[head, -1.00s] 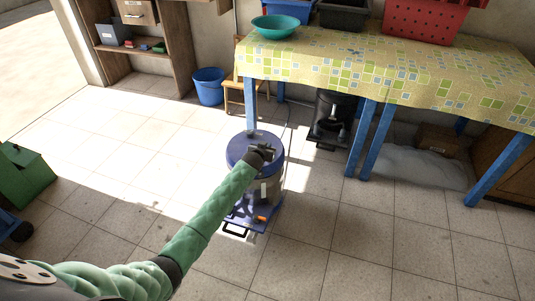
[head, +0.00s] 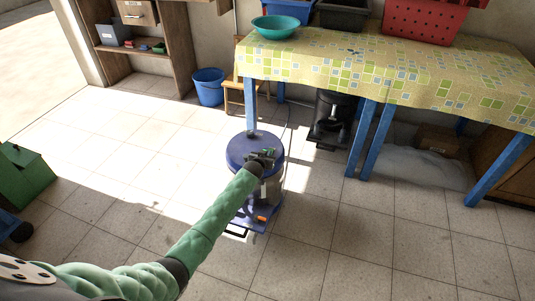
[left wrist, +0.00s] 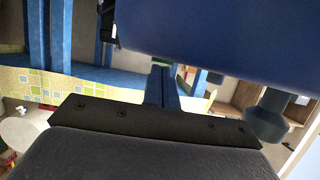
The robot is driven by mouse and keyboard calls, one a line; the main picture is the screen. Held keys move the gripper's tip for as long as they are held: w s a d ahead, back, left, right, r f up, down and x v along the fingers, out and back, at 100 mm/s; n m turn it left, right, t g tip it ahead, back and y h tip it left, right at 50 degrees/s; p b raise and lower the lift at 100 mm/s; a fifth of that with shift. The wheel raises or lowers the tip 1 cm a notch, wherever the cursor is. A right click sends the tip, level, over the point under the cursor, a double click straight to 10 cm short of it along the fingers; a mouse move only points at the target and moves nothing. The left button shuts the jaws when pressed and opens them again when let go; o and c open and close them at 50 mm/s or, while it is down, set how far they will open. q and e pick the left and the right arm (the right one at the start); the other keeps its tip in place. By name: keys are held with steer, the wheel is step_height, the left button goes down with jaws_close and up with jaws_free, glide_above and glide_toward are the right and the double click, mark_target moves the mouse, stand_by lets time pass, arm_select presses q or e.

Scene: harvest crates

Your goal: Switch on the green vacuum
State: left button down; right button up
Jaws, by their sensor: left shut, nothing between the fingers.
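A canister vacuum with a blue lid (head: 240,146) and grey body stands on the floor in the middle of the head view. It has a blue base (head: 246,222) with a small orange part (head: 261,218). I see no green on it. My left gripper (head: 264,154) is over the right part of the lid; I cannot tell if it touches. In the left wrist view the left gripper (left wrist: 163,86) is shut and empty, close to a large blue surface (left wrist: 215,28), with a dark blue knob (left wrist: 270,117) to the right. My right gripper is not in view.
A table with a patterned cloth (head: 400,75) and blue legs stands behind and to the right. A dark canister machine (head: 333,115) is under it. A blue bucket (head: 208,86) is behind left; a green box-like object (head: 24,175) is far left. Tiled floor is clear around the vacuum.

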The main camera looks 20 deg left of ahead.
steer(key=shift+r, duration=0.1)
arm_select(q)
steer(key=shift+r+p, duration=0.75)
steer(key=shift+p, duration=0.05)
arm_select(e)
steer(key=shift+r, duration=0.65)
